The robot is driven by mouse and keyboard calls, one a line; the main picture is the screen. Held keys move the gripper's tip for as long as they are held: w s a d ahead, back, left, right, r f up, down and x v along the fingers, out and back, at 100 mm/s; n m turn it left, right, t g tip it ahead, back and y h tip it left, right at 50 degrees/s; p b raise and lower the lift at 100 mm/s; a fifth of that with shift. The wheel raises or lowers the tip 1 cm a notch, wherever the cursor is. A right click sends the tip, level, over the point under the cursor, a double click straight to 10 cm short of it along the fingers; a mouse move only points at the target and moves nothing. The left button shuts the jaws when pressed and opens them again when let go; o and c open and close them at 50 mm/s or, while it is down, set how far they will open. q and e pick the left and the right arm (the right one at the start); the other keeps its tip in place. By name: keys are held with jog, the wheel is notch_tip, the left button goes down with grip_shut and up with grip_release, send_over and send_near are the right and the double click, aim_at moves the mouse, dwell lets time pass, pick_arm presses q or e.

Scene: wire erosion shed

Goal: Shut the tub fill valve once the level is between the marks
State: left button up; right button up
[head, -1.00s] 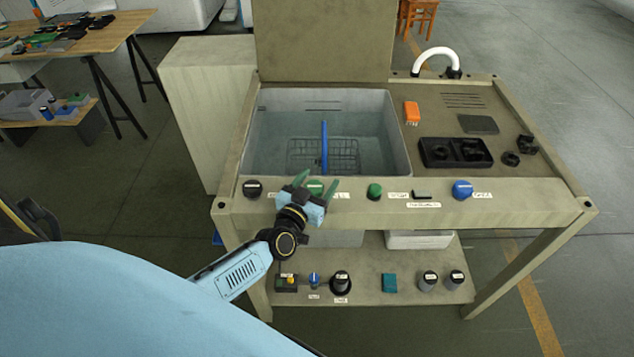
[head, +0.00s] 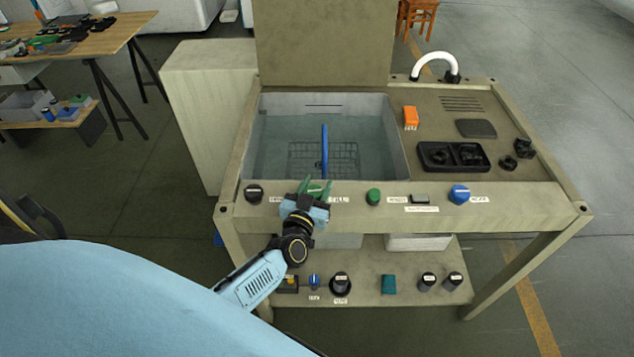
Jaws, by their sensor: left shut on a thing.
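The tub (head: 400,150) is a grey basin set in the bench, with water (head: 280,140) in it. A dark mark line (head: 322,106) shows on its back wall, just above the water; I cannot make out a second mark clearly. The green fill valve knob (head: 314,188) is on the front panel beside a label ending in "ILL". My right gripper is not in view.
A wire basket and blue upright bar (head: 325,145) stand in the tub. Other panel controls are a black knob (head: 254,193), a green knob (head: 374,196) and a blue knob (head: 459,194). A lower shelf (head: 365,290) holds small parts.

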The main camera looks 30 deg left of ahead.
pick_arm(q)
jog(key=n+g+y+p, duration=0.1)
jog(key=n+y, duration=0.1)
jog(key=y, duration=0.1)
jog(key=shift+s+a+n+g+y, duration=0.15)
jog(key=shift+n+g+y, duration=0.25)
jog(key=shift+n+y, duration=0.25)
jog(key=shift+a+n+g+y, duration=0.1)
jog(key=shift+n+g+y, duration=0.35)
jog(key=shift+y, duration=0.6)
jog(key=o, duration=1)
jog(key=v, duration=1.3)
jog(key=shift+s+p, duration=0.2)
jog(key=shift+p, duration=0.2)
jog(key=shift+r, duration=0.1)
